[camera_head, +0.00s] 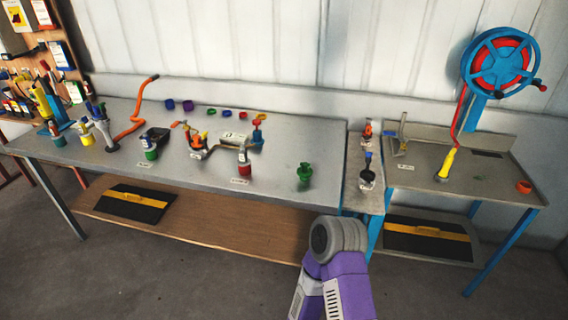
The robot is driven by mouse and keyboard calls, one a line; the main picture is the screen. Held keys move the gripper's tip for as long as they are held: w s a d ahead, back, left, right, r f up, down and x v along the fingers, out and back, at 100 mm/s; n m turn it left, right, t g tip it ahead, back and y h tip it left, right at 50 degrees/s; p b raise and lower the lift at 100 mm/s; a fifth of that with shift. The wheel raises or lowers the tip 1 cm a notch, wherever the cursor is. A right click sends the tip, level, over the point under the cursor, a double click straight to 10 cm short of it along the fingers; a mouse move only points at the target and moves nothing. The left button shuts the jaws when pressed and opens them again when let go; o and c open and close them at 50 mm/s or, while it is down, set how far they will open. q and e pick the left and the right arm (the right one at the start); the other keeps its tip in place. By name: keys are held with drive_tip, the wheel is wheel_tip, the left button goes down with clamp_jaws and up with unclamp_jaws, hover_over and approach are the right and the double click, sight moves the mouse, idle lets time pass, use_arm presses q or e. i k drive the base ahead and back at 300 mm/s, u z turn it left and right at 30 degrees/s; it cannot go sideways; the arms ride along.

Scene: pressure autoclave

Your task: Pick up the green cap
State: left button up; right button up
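A purple and grey part of my arm shows at the bottom, right of centre, in front of the table. Neither of my grippers is in view.
Bottles and tools stand on the table's left and middle, with a red-labelled bottle (244,160) near the front. A narrow stand (362,200) and a side table (480,190) adjoin on the right. The table's right end is mostly clear.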

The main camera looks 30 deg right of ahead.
sight(304, 172)
drive_tip(key=z, duration=0.45)
drive_tip(key=i, duration=0.85)
drive_tip(key=z, duration=0.7)
